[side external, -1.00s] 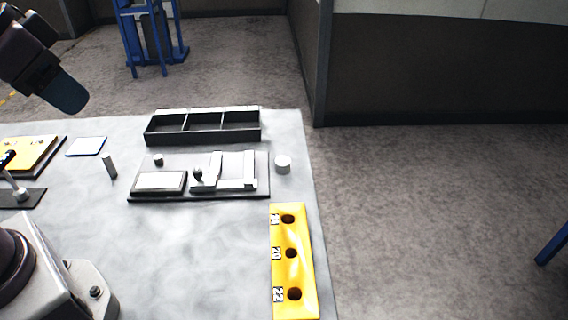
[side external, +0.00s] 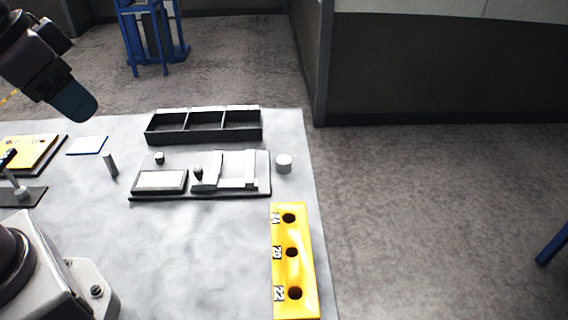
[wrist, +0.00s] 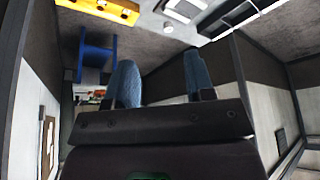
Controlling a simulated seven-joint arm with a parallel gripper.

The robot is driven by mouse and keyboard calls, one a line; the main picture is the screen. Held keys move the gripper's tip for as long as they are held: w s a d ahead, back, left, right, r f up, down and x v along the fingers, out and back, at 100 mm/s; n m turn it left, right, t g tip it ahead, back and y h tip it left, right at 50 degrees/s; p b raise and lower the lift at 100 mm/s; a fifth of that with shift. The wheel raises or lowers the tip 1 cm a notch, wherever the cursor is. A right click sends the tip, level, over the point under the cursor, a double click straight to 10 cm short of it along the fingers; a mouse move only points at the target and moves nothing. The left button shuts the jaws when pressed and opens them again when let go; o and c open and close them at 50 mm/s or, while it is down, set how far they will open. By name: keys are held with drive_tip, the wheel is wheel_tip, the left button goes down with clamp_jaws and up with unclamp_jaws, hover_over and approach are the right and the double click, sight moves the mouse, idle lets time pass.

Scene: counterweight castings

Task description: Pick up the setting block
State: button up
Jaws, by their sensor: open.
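No part is clearly marked as the setting block, and I cannot tell which one it is. A small grey upright piece (side external: 110,164) stands alone on the table, left of a dark plate (side external: 160,196) that carries a pale rectangular pad (side external: 160,180) and pale metal bars (side external: 236,183). A short white cylinder (side external: 284,163) stands just right of that plate. My gripper (side external: 77,104) is high at the upper left, well clear of all of these. In the wrist view my gripper (wrist: 160,84) shows two blue fingers apart with nothing between them.
A black three-compartment tray (side external: 204,135), seemingly empty, sits behind the plate. A yellow block with three holes (side external: 292,272) lies along the right edge. A yellow panel (side external: 28,152) and white card (side external: 87,145) lie at left. The table's front middle (side external: 195,255) is clear.

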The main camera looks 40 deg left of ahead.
drive_tip(key=w+f+m+g, duration=0.2)
drive_tip(key=w+f+g, duration=0.1)
drive_tip(key=w+f, duration=0.15)
drive_tip(key=m+t+y, duration=0.4)
drive_tip(key=m+y, duration=0.6)
drive_tip(key=m, duration=1)
hover_over(284, 161)
drive_tip(key=s, duration=0.8)
drive_tip(key=f, duration=2.2)
drive_tip(key=shift+d+f, duration=0.25)
drive_tip(key=w+m+t, duration=0.1)
drive_tip(key=w, duration=0.1)
drive_tip(key=shift+w+d+m+t, duration=0.3)
drive_tip(key=shift+d+m+t, duration=0.05)
drive_tip(key=shift+m+t, duration=0.05)
drive_tip(key=w+f+m, duration=0.1)
drive_tip(key=w+d+f+m+t, duration=0.1)
drive_tip(key=w, duration=0.1)
drive_tip(key=shift+d+m+t, duration=0.15)
drive_tip(key=shift+m+t, duration=0.15)
drive_tip(key=shift+m, duration=0.1)
wheel_tip(284, 161, down, 3)
drive_tip(key=shift+s+r, duration=0.1)
drive_tip(key=shift+r, duration=0.1)
drive_tip(key=shift+x, duration=1.1)
drive_tip(key=shift+w+a+f, duration=0.2)
drive_tip(key=shift+w+f, duration=0.1)
drive_tip(key=shift+f, duration=0.05)
